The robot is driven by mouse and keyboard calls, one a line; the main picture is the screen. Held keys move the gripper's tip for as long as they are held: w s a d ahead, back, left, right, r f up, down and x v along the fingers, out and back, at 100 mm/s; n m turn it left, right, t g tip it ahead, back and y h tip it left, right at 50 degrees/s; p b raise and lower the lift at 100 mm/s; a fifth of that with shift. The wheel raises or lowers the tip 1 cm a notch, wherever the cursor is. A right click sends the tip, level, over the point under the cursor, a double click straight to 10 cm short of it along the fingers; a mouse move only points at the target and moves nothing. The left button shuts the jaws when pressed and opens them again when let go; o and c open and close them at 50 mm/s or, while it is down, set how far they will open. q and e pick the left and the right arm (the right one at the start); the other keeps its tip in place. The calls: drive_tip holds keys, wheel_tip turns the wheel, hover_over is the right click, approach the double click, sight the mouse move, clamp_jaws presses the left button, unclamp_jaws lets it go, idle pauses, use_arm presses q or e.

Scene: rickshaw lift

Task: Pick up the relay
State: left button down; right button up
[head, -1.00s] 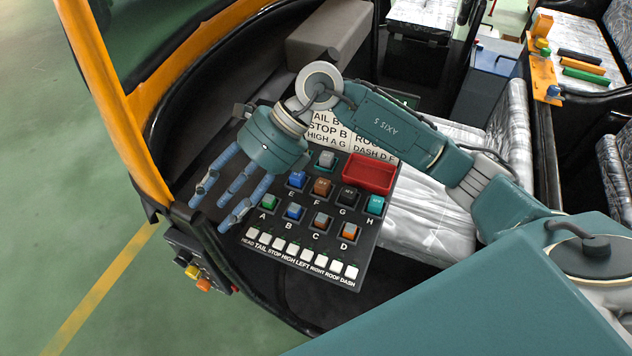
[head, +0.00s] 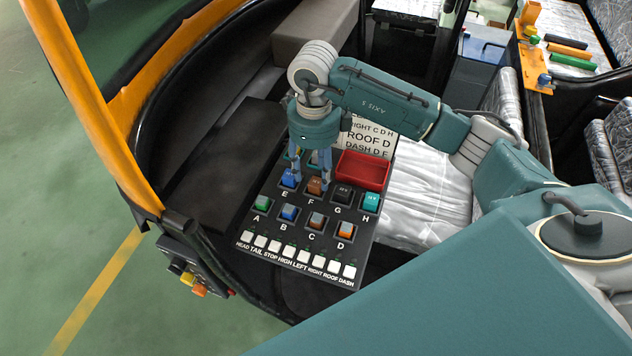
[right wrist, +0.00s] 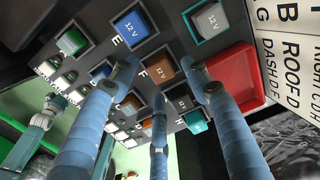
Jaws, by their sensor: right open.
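Several relays sit in sockets on the black panel (head: 271,212): a green relay (head: 262,202), a blue one (head: 289,213), a brown-and-grey one (head: 317,221) and an orange one (head: 346,229) in the lower row. Above them are a brown relay (head: 314,186), a black one (head: 343,194) and a teal one (head: 371,202). My right gripper (head: 308,180) is open, fingers pointing down over the E and F sockets. In the right wrist view, a blue 12V relay (right wrist: 133,24), a grey one (right wrist: 210,18) and the brown one (right wrist: 161,70) show near the spread fingers. Contact is unclear.
An empty-looking red tray (head: 363,171) is fixed at the panel's upper right. A white lettered card (head: 368,140) stands behind it. White switches (head: 304,256) line the panel's lower edge. A silvery seat (head: 430,190) lies to the right, and the yellow frame (head: 85,100) to the left.

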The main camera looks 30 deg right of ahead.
sight(315, 181)
drive_tip(key=shift+f+p, duration=0.45)
drive_tip(key=shift+f, duration=1.4)
drive_tip(key=c, duration=1.1)
drive_tip(key=shift+r, duration=0.1)
